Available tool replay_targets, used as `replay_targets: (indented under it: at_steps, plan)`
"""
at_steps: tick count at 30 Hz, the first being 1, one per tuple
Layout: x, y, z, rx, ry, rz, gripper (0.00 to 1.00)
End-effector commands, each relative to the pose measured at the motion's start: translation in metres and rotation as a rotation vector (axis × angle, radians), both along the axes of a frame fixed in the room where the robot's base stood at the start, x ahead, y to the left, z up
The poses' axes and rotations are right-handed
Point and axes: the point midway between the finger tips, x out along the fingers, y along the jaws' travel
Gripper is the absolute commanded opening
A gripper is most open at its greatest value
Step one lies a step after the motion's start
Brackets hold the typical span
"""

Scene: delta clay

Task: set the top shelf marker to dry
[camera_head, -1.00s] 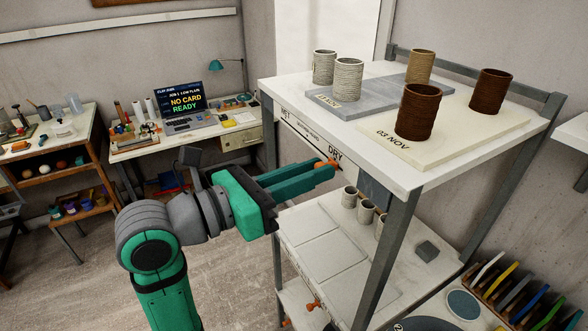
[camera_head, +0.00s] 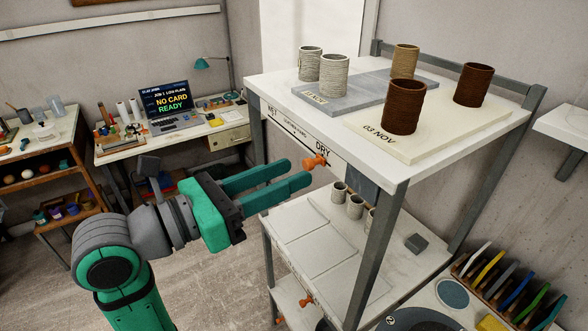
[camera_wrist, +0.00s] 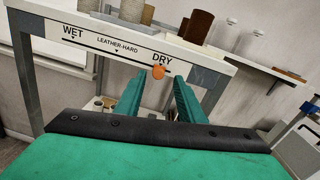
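The top shelf marker is an orange knob (camera_head: 314,161) on the front edge of the top shelf (camera_head: 390,171). It sits under the word DRY, at the right end of the printed WET, LEATHER-HARD, DRY scale. In the wrist view the orange knob (camera_wrist: 158,72) shows beneath the DRY label (camera_wrist: 162,58). My gripper (camera_head: 300,172) is open, with its two green fingers pointing at the shelf edge. The fingertips are close to the knob but apart from it. In the wrist view, my gripper (camera_wrist: 158,85) has the knob ahead, between its spread fingers.
Grey cups (camera_head: 334,75) and brown cups (camera_head: 403,106) stand on boards on the top shelf. Small cups (camera_head: 355,207) stand on the lower shelf, which has another orange marker (camera_head: 306,301). A rack post (camera_head: 378,262) stands right of my gripper. A laptop desk (camera_head: 175,139) is behind.

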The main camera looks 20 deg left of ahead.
Motion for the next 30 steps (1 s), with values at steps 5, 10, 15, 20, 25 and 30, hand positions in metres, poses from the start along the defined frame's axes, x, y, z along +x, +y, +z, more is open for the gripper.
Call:
replay_targets:
  at_steps: [5,10,15,20,25,30]
  plan:
    - [-0.027,0.025,0.000,-0.001,-0.001,0.007,0.35]
    - [-0.048,0.043,0.000,-0.002,0.000,0.010,0.35]
    - [-0.059,0.051,0.000,0.000,0.000,0.009,0.35]
    - [-0.061,0.052,0.000,0.000,0.000,0.007,0.35]
    - [-0.061,0.052,0.000,0.000,0.000,0.007,0.35]
    - [-0.061,0.051,0.000,0.000,0.000,0.006,0.35]
